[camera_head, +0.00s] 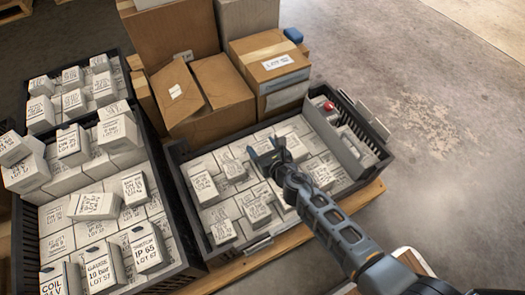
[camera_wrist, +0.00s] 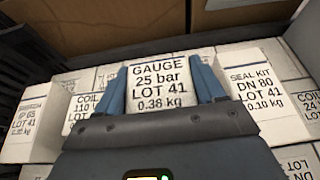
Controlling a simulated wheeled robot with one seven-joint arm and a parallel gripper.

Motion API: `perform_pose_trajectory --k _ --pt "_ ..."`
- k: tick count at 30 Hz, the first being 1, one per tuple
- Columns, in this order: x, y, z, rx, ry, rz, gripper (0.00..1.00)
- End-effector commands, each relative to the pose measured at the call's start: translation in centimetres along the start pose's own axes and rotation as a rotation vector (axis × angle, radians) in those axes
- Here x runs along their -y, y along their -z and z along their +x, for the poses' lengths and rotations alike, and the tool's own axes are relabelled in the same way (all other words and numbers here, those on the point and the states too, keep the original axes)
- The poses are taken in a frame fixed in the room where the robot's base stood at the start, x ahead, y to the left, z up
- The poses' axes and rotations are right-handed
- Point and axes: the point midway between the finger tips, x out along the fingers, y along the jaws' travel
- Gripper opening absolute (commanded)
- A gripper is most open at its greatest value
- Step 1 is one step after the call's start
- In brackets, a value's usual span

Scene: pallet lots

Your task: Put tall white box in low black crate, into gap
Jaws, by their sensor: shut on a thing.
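My gripper (camera_head: 267,153) is over the low black crate (camera_head: 182,178), near its middle. In the wrist view my gripper (camera_wrist: 163,92) is shut on a white box (camera_wrist: 160,86) labelled GAUGE 25 bar LOT 41, one finger on each side. The box stands upright among other white boxes; how far down it sits cannot be told. In the head view it is mostly hidden by my gripper. A white box (camera_wrist: 252,92) labelled SEAL KIT stands to its right, and a COIL box (camera_wrist: 84,112) to its left. No clear empty gap shows beside it.
Several white boxes (camera_head: 203,186) fill the low crate at uneven heights. A red item (camera_head: 329,106) lies near its far right. Cardboard boxes (camera_head: 218,95) stand behind it. A fuller black crate (camera_head: 186,250) stands at left. Bare floor (camera_head: 430,120) lies to the right.

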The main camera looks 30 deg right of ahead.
Motion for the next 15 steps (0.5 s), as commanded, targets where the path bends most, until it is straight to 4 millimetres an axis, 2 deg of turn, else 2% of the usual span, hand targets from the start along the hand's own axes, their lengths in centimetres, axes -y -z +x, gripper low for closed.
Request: perform_pose_trajectory --k 11,12,15 --pt "0.03 0.23 0.18 0.002 0.000 0.000 0.22" --pt "0.05 0.34 0.16 0.001 0.001 0.000 0.69" --pt "0.04 0.25 0.11 0.001 0.001 0.000 0.79"
